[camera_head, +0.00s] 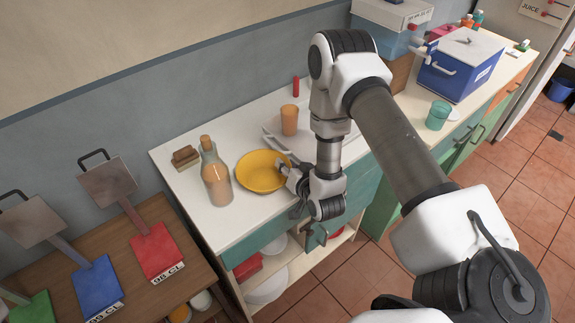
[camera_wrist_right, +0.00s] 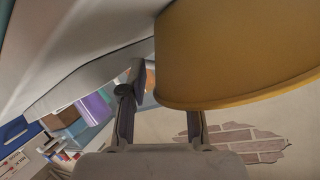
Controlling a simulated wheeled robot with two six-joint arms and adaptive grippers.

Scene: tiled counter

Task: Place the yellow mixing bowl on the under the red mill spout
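The yellow mixing bowl (camera_head: 262,172) sits upright on the white counter, beside an orange bottle. My right gripper (camera_head: 292,190) is at the bowl's right rim. In the right wrist view the bowl (camera_wrist_right: 235,60) fills the upper right. The fingers of my right gripper (camera_wrist_right: 160,115) are spread, one to the left of the bowl and the other partly hidden by its rim. I see no firm grip on it. The red mill (camera_head: 157,250) stands on the brown wooden table at the left, with a grey plate-like top. Its spout cannot be made out. My left gripper is not in view.
An orange bottle (camera_head: 216,178) stands just left of the bowl. An orange cup (camera_head: 289,120) and a pale tray are behind it. A blue mill (camera_head: 95,285) stands left of the red one. A blue box (camera_head: 460,65) and a teal cup (camera_head: 438,115) are at the right.

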